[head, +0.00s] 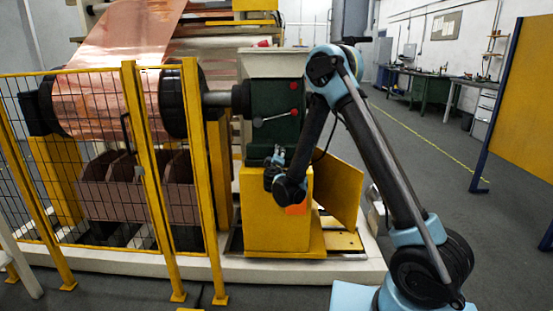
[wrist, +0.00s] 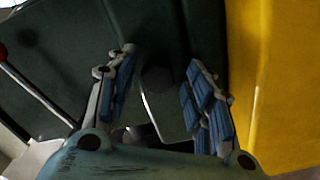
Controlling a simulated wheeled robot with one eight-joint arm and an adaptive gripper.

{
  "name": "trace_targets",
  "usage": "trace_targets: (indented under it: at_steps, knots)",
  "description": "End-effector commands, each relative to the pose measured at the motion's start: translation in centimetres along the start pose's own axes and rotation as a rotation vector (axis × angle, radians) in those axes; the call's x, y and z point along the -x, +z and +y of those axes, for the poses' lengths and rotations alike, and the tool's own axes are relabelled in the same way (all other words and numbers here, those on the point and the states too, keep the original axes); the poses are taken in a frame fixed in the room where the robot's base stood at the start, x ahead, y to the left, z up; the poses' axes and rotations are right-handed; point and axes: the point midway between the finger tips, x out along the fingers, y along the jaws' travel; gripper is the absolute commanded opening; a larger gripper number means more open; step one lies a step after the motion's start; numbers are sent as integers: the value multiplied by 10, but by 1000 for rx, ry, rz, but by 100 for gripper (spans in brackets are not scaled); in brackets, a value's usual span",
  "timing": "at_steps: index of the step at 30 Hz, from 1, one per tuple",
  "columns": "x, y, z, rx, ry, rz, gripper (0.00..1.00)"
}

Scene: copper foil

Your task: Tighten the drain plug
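My gripper (head: 276,163) is at the lower front of the dark green gearbox housing (head: 276,105), above the yellow pedestal (head: 262,212). In the wrist view my gripper (wrist: 161,58) is open, with blue pads on both fingers and a clear gap between them. A dark, roundish plug-like part (wrist: 157,79) shows in that gap against the green housing (wrist: 205,30). It looks like the drain plug, but the picture is too dark to be sure. Neither finger visibly grips it. I cannot make out the plug in the head view, where my wrist is in front.
A lever (head: 275,118) with a red knob sticks out of the housing; it is left of the fingers in the wrist view (wrist: 35,88). A yellow surface (wrist: 275,85) lies close on the right there. Yellow mesh fencing (head: 95,170) stands left. Floor at right is clear.

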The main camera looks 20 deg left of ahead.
Motion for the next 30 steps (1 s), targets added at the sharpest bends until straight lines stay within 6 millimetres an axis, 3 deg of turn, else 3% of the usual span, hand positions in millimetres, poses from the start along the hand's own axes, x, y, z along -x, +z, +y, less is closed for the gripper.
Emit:
trace_targets:
  at_steps: [8,24,30]
  knots:
    - [4,-1,0,1,0,2,48]
    - [70,0,-1,0,-1,1,48]
    - [75,1,-1,0,0,-1,48]
